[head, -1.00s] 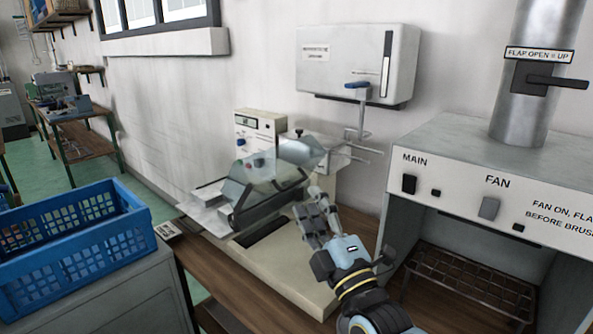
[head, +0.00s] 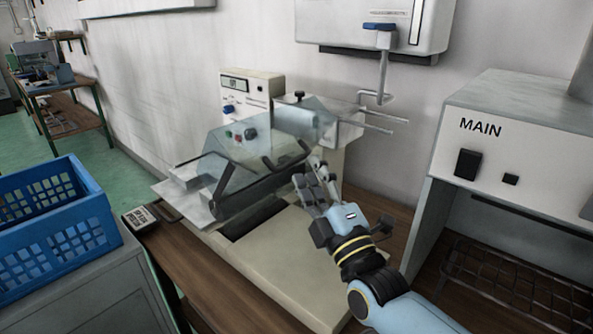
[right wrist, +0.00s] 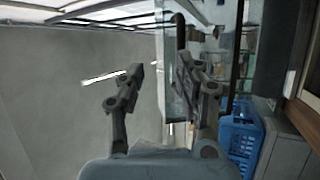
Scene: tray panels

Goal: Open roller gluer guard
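The roller gluer (head: 285,265) is a beige bench machine with a control panel at its back. Its clear guard (head: 235,165), edged with dark bars, lies sloping over the roller area; it also shows in the right wrist view (right wrist: 225,50). A dark bar (head: 301,147) stands at the guard's right end. My right gripper (head: 312,178) is just beside that right end, with its fingers spread. The right wrist view shows the gripper (right wrist: 162,70) open, its right finger overlapping the guard's edge; I cannot tell whether it touches. My left gripper is not in view.
A blue crate (head: 55,225) stands on a grey cabinet at the left. A grey fan cabinet (head: 480,150) marked MAIN stands close to my right arm. A wall box (head: 370,20) with a bent metal pipe hangs above the machine. The beige bed before the guard is clear.

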